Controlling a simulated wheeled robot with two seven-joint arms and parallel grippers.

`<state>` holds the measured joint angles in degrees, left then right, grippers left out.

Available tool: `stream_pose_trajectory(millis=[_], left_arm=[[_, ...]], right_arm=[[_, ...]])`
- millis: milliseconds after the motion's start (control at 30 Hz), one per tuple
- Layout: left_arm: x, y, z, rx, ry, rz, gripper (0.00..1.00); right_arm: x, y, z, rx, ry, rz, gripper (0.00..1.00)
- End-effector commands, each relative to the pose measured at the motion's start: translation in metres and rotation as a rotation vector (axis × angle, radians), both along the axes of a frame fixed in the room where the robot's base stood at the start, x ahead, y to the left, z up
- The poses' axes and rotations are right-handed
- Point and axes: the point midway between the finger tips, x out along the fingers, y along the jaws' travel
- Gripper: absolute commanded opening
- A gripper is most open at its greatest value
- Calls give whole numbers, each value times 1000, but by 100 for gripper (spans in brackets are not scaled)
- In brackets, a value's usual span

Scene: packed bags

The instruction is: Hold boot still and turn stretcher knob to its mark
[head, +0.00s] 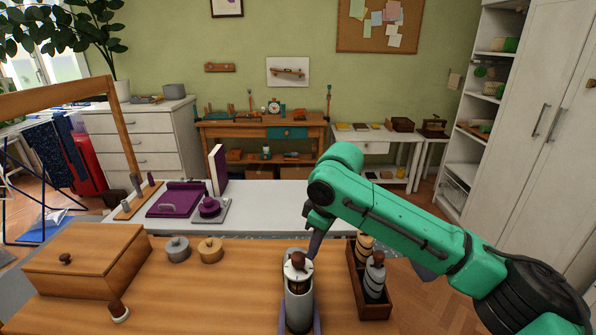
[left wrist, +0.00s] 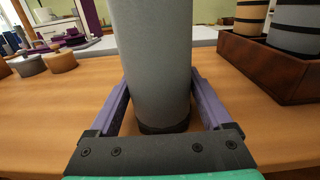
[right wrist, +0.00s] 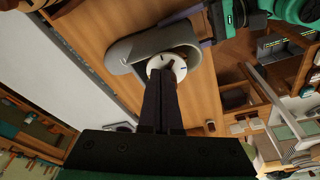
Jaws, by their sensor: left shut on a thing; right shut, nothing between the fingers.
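The grey boot (head: 299,310) stands upright at the front middle of the wooden table. In the left wrist view the boot (left wrist: 150,60) fills the space between the purple fingers of my left gripper (left wrist: 160,85), which is shut on it low down. On its top is a white dial with the brown stretcher knob (head: 298,260). In the right wrist view the white dial (right wrist: 165,66) shows dark marks, and the fingers partly cover the knob. My right gripper (right wrist: 161,80) is shut and empty, its tips over the dial. I cannot tell whether they touch the knob.
A dark wooden box (head: 372,307) with banded cylinders stands close right of the boot. A wooden chest (head: 85,262), two lidded round pots (head: 210,250) and a small brown-knobbed piece (head: 118,311) are on the left. The table between them and the boot is clear.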

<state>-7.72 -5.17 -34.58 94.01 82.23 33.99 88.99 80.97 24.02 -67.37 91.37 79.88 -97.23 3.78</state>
Motion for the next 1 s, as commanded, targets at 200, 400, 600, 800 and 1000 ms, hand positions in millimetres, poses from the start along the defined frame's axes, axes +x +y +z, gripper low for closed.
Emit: stream_pose_trajectory(millis=[200, 400, 600, 800, 1000], left_arm=[[0, 0, 0, -2, 1, 0, 28], [0, 0, 0, -2, 0, 0, 28], [0, 0, 0, -2, 0, 0, 28], [0, 0, 0, -2, 0, 0, 28], [0, 0, 0, -2, 0, 0, 28]], right_arm=[[0, 0, -8, 0, -1, 0, 0], [0, 0, -8, 0, -1, 0, 0], [0, 1, -8, 0, -1, 0, 0], [0, 4, -8, 0, -1, 0, 0], [1, 6, -8, 0, -1, 0, 0]])
